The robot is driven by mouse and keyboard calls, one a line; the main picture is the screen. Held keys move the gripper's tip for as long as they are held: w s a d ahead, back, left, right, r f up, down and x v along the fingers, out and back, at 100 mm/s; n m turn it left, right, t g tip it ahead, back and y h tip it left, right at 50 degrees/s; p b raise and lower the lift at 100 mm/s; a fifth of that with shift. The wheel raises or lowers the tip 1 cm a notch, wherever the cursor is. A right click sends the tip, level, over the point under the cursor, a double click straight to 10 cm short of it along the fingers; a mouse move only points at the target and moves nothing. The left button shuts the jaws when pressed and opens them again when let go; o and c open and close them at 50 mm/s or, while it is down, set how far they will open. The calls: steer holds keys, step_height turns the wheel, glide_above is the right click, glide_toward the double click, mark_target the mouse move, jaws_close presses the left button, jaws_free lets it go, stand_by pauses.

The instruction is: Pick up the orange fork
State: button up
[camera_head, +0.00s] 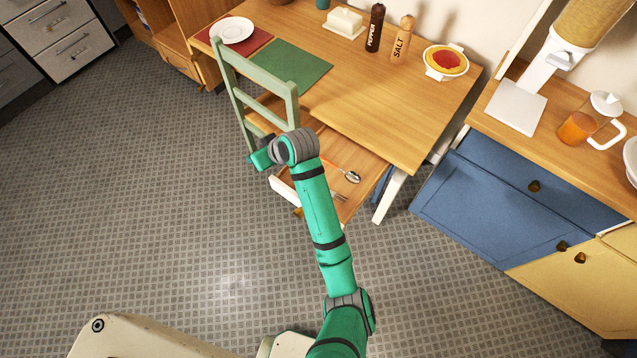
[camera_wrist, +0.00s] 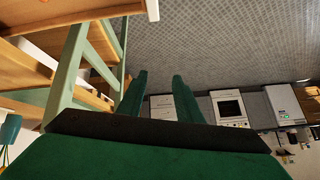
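The table's drawer (camera_head: 283,190) is pulled open under the wooden table top. In it lie a silver spoon (camera_head: 352,176) and a small fork-like piece (camera_head: 341,197) near the front right corner. The piece is too small to tell its colour, and my arm hides part of the drawer. My gripper (camera_head: 258,160) is beside the green chair, left of the drawer and pointing away from it. In the wrist view its two green fingers (camera_wrist: 159,76) stand apart with nothing between them. No fork shows in the wrist view.
The green chair (camera_head: 262,80) stands close to my gripper and also shows in the wrist view (camera_wrist: 72,75). The table (camera_head: 420,115) bears a pepper mill (camera_head: 375,28), a salt mill (camera_head: 402,40) and a pie dish (camera_head: 445,62). Blue cabinets (camera_head: 480,205) stand right. The floor at left is clear.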

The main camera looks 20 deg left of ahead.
steer(key=w+d+n+g+h, duration=0.3)
steer(key=d+h, duration=0.5)
steer(key=d, duration=1)
step_height(320, 180, down, 5)
steer(key=shift+a+r, duration=0.15)
steer(key=shift+r, duration=0.05)
steer(key=shift+s+a+f, duration=0.1)
steer(key=shift+f, duration=1.45)
steer(key=shift+a+f, duration=0.1)
steer(key=shift+f, duration=1.4)
jaws_close()
